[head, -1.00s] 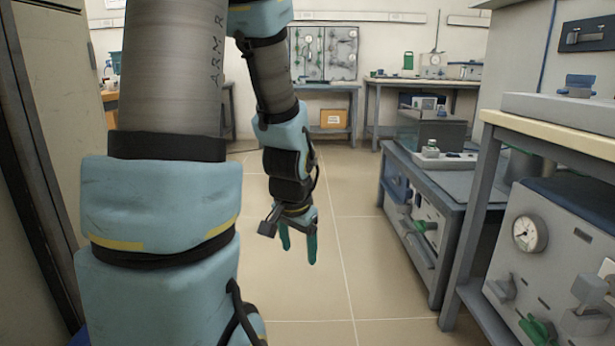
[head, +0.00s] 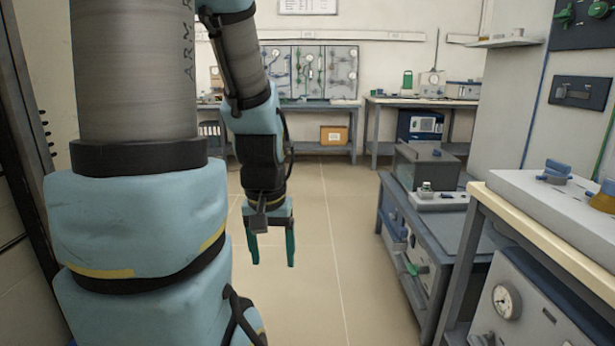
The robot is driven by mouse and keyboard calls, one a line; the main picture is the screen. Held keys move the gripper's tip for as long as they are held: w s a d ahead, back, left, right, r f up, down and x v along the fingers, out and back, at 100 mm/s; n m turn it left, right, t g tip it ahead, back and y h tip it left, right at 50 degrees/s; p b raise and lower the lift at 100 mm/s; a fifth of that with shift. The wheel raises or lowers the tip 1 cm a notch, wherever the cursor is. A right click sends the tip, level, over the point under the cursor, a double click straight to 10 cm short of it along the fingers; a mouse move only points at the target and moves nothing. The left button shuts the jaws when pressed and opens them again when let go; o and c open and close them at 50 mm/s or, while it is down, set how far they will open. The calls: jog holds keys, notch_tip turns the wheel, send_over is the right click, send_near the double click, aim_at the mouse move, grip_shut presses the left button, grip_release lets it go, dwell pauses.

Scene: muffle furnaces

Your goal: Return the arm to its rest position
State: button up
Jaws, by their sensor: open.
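My gripper (head: 272,258) hangs down over the tiled floor, left of the picture's middle. Its two green fingers are spread apart, with nothing between them. My arm (head: 262,165) is bent: its thick blue and grey links fill the left side, and the forearm comes down from the top. Part of the upper arm runs out of the frame at the top.
A grey bench with devices (head: 455,225) and a nearer furnace table (head: 555,245) stand on the right. Benches (head: 310,104) line the back wall, with a cardboard box (head: 334,135) under one. A dark cabinet edge (head: 22,120) is close on the left. The middle floor (head: 320,215) is clear.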

notch_tip(320, 180, up, 18)
jog(key=p, duration=1.6)
jog(key=shift+r, duration=0.15)
jog(key=shift+o, duration=0.2)
